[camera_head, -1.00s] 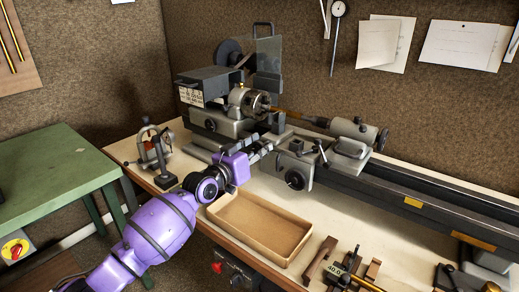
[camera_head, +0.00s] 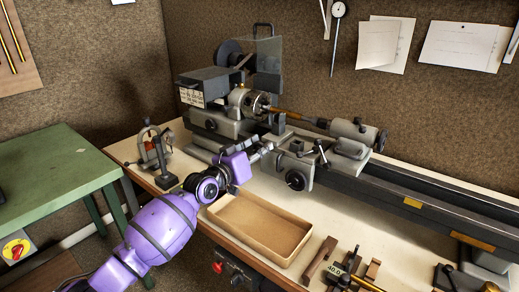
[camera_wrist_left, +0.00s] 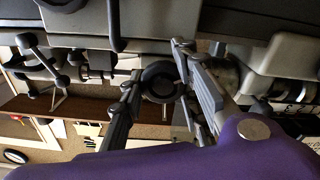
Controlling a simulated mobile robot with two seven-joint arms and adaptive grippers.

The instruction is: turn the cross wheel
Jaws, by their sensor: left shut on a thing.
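The cross wheel (camera_wrist_left: 160,80) is a small dark ring-shaped wheel on the front of the lathe's carriage. It shows between my left fingers in the left wrist view. My left gripper (camera_wrist_left: 157,66) is shut on it, one finger on each side. In the head view my left gripper (camera_head: 267,147) is at the left of the carriage, and its fingers hide the wheel there. My right gripper is in neither view.
An open cardboard box (camera_head: 258,227) lies in front of the lathe. A clamp-like fixture (camera_head: 156,155) stands at the bench's left end.

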